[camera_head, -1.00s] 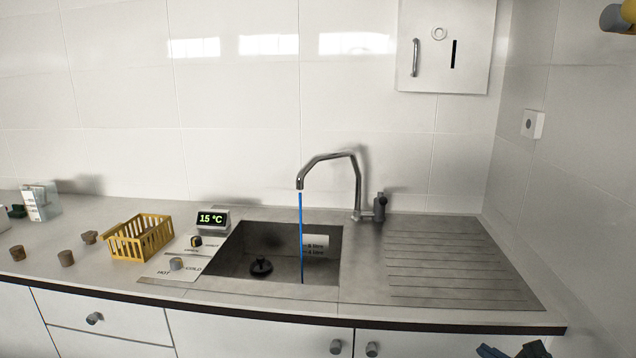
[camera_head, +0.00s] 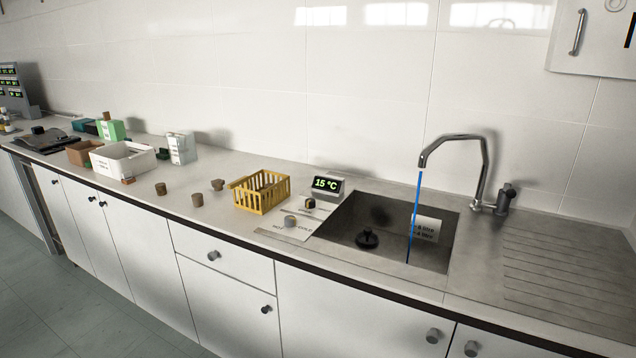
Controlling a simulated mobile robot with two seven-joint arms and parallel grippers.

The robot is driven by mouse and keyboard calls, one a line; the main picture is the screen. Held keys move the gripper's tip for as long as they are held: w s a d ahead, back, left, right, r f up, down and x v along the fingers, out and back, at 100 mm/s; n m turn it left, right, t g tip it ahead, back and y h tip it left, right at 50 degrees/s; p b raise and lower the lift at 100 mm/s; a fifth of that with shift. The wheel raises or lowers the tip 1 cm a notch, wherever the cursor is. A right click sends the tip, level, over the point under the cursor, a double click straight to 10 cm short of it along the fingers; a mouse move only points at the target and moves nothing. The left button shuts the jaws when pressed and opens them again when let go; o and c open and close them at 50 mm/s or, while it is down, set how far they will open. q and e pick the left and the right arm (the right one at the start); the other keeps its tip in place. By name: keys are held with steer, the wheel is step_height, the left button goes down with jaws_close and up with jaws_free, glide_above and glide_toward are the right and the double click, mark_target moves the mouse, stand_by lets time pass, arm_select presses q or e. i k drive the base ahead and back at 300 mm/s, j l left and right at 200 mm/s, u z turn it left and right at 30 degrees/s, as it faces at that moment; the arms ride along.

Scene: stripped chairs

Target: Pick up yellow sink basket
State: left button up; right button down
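The yellow sink basket (camera_head: 262,191) stands upright on the counter, just left of the sink. It is a slatted, open-topped basket and looks empty. The sink (camera_head: 350,245) holds a black plug-like piece (camera_head: 367,238), and a blue stream runs down into it from the tap (camera_head: 455,138). Neither of my grippers shows in the head view now.
Several brown stoppers (camera_head: 197,199) stand left of the basket. A white bin (camera_head: 123,163) and boxes stand farther left. The ribbed drainboard (camera_head: 570,270) is clear.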

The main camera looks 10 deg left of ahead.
mark_target(281, 193)
steer(key=j+z, duration=0.15)
steer(key=z, duration=0.5)
steer(key=j+z, duration=0.35)
steer(key=j, duration=0.2)
steer(key=j+z, duration=0.35)
steer(key=j, duration=0.2)
steer(key=k+j+z, duration=0.1)
steer(key=j, duration=0.45)
steer(key=j+z, duration=0.15)
steer(key=j, duration=0.35)
steer(key=k, duration=0.05)
